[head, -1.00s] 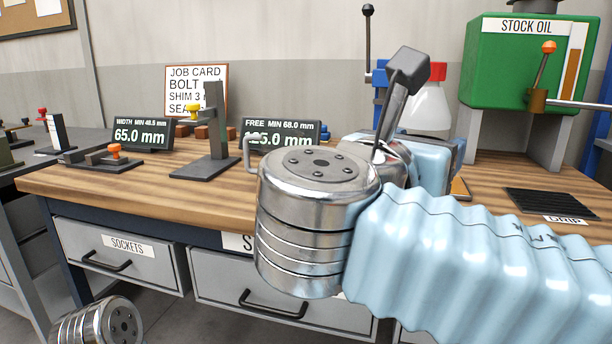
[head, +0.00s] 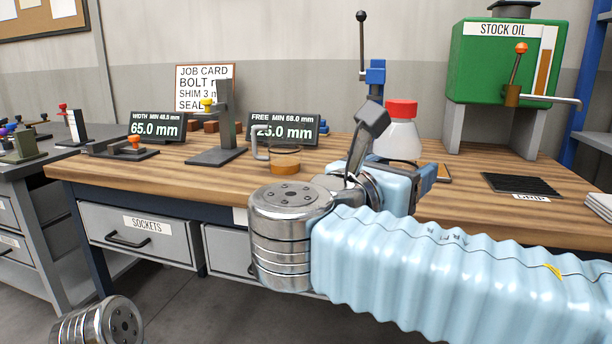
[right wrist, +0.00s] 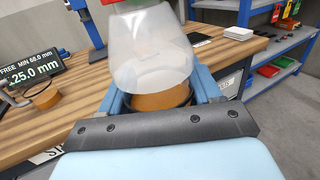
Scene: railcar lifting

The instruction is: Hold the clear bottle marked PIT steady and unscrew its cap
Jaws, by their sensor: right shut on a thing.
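The clear bottle (head: 398,142) stands upright with its red cap (head: 401,108) on top. My right gripper (head: 412,172) is around its lower part, mostly hidden behind my wrist in the head view. In the right wrist view the fingers (right wrist: 156,97) are shut on the bottle (right wrist: 152,50), with orange-brown at its lower part. The cap is cut off by the top of that view. No PIT marking is readable. My left gripper is out of view.
A handled glass with amber contents (head: 285,165) stands left of my right wrist. A dark display (head: 284,130) and a grey stand (head: 219,135) are behind it. The green stock oil tank (head: 502,62) and a black drip mat (head: 525,184) are to the right.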

